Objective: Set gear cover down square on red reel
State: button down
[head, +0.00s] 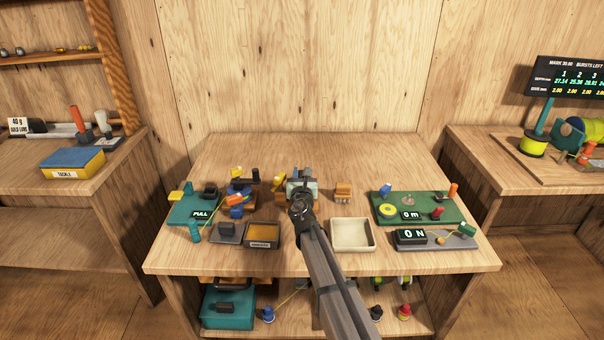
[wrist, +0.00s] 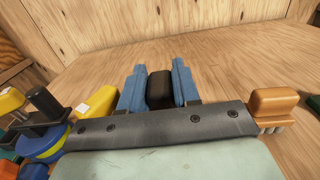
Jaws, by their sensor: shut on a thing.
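My gripper (head: 304,173) is over the back middle of the bench, reaching forward. In the wrist view my gripper (wrist: 159,85) has its two blue-grey fingers closed on a black block (wrist: 160,90). I take this block for part of the gear cover; the rest of it is hidden by the fingers and the hand. I cannot make out the red reel in either view; the hand hides the spot in front of and below it. A blue reel with a yellow rim (wrist: 48,145) is at the left of the hand, and this blue reel also shows in the head view (head: 238,190).
An empty cream tray (head: 352,235) and an orange-lined tray (head: 262,235) lie nearer. A green board (head: 415,205) is at the right. The bench behind is clear.

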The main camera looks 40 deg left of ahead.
jog(key=shift+f, duration=0.25)
jog(key=c, duration=0.7)
grip_release()
jog(key=shift+c, duration=0.2)
jog(key=v, duration=1.4)
jog(key=shift+w, duration=0.15)
